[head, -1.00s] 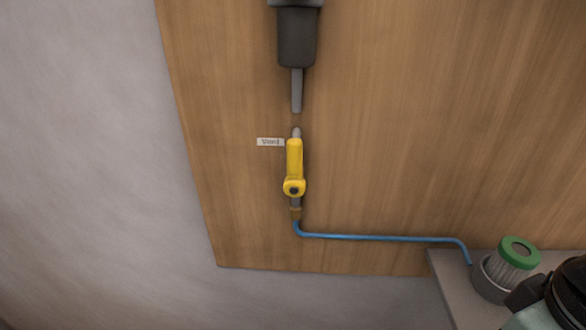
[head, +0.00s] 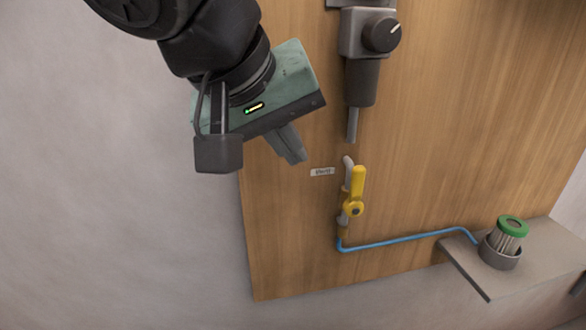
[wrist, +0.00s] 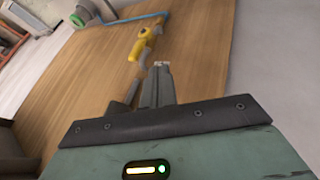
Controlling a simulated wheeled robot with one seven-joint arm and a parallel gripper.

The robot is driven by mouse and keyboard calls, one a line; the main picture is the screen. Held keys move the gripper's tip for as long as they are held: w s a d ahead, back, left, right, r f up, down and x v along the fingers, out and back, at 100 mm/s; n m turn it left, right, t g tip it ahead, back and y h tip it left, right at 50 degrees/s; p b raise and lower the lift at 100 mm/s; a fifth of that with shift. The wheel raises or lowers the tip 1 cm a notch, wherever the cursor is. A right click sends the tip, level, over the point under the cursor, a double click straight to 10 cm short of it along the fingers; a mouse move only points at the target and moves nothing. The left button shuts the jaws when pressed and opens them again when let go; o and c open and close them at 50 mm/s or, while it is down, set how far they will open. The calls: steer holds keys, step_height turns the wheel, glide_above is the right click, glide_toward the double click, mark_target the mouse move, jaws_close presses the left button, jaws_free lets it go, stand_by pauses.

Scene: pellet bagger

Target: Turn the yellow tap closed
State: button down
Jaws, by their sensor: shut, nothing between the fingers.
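The yellow tap (head: 356,190) is on the wooden panel in the head view, its lever pointing up, roughly in line with its pipe. It also shows in the wrist view (wrist: 146,42), beyond my fingertips. My gripper (head: 298,158) is to the upper left of the tap in the head view, apart from it, with its fingers together and nothing between them. In the wrist view my gripper (wrist: 159,68) points toward the panel near the small label.
A grey unit with a black knob (head: 381,34) and a downward nozzle is above the tap. A small label (head: 322,171) is left of it. A blue pipe (head: 400,240) runs right to a shelf (head: 490,280) holding a green-capped filter (head: 511,232). Bare wall lies left.

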steer(key=p, duration=0.5)
glide_toward(356, 191)
step_height(356, 191, down, 4)
steer(key=w, duration=0.3)
steer(key=shift+w+d+f, duration=0.2)
steer(key=shift+f, duration=0.15)
